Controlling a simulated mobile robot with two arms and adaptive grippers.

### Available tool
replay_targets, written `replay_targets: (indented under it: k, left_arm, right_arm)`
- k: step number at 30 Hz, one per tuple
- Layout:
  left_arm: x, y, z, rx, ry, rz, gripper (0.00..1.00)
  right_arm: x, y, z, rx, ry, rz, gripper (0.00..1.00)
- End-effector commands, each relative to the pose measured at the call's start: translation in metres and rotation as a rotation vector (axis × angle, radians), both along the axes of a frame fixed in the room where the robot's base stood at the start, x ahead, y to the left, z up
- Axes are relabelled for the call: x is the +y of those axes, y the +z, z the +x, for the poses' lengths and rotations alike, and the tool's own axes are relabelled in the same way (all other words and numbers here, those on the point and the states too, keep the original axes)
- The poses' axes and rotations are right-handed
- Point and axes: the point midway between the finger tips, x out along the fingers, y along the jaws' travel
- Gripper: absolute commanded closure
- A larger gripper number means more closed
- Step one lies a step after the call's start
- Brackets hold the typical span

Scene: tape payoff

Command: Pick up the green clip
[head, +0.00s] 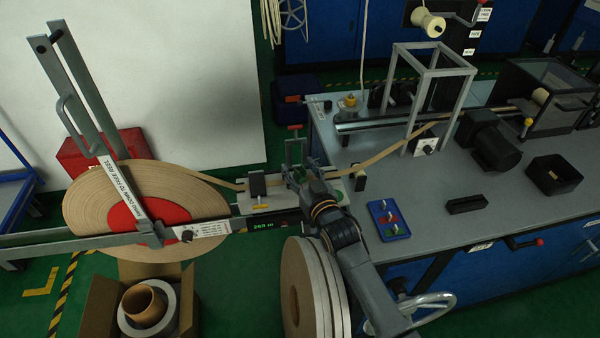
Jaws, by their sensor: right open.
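A small blue tray (375,209) lies on the grey bench at centre right with small clip-like pieces in it. The piece nearest the front looks like the green clip (392,229); details are too small to be sure. My right gripper (297,172) is open over the light plate beside the bench, to the left of the tray and apart from it. The gripper and its wrist hide part of that plate. My left gripper is out of view.
Brown tape runs from the large reel (90,204) past the plate towards the metal frame (391,72) on the bench. Bench space around the tray is clear.

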Motion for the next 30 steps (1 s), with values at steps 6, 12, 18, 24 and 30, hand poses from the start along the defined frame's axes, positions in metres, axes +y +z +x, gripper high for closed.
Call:
replay_targets:
  k: [6,12,18,24,30]
  left_arm:
    - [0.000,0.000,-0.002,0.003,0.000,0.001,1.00]
    - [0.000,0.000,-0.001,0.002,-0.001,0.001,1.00]
    - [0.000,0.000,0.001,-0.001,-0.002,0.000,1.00]
    - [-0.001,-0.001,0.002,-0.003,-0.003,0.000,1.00]
    - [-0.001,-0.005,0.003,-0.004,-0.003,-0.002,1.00]
  right_arm:
    - [0.000,0.000,0.000,0.000,0.000,0.000,0.52]
    - [0.000,0.000,0.000,0.000,0.000,0.000,0.92]
    - [0.000,0.000,0.000,0.000,0.000,0.000,1.00]
    - [0.000,0.002,0.000,-0.001,0.000,0.000,1.00]
    - [0.000,0.018,0.000,-0.004,0.000,0.001,1.00]
